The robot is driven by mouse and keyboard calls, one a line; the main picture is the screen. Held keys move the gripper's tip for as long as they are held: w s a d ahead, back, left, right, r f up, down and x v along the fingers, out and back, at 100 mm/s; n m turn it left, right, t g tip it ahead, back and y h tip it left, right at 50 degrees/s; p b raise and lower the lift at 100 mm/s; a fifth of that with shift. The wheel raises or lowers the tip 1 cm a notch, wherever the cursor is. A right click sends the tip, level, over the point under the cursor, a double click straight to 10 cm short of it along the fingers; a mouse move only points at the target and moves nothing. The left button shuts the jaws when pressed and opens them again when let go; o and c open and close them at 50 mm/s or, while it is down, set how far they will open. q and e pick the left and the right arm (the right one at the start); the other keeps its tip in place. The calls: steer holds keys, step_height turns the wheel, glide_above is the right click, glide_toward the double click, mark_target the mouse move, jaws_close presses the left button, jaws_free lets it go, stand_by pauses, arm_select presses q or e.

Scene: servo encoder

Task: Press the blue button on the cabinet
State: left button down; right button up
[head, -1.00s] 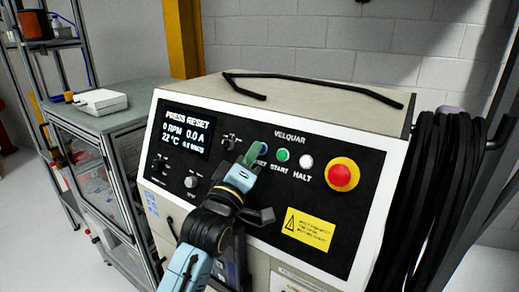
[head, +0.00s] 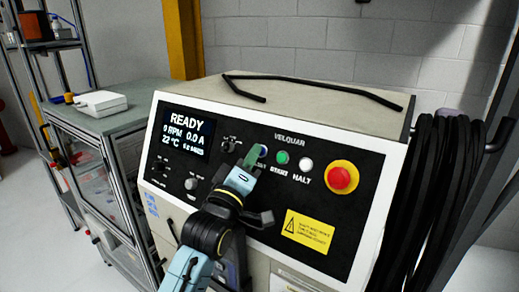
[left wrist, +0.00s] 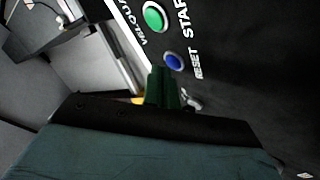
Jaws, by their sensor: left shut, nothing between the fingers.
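The cabinet's black control panel (head: 270,228) faces me, and its screen (head: 187,132) reads READY. The blue button (head: 263,151), labelled RESET, is partly hidden by my left gripper in the head view. In the left wrist view the fingertips (left wrist: 162,76) appear slightly apart from the button. My right gripper is not in view.
Right of the blue button are a green START button (head: 282,157), a white HALT button (head: 306,163) and a large red button (head: 341,177). Several knobs sit to its left. Black cables (head: 450,190) hang on the right. A bench (head: 95,113) stands at the left.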

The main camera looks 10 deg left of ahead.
arm_select(q)
steer(key=shift+s+r, duration=0.1)
steer(key=shift+s, duration=0.1)
steer(key=s+a+r+p, duration=0.2)
steer(key=s+p, duration=0.2)
steer(key=s, duration=0.1)
steer(key=shift+r, duration=0.3)
stand_by(0.7)
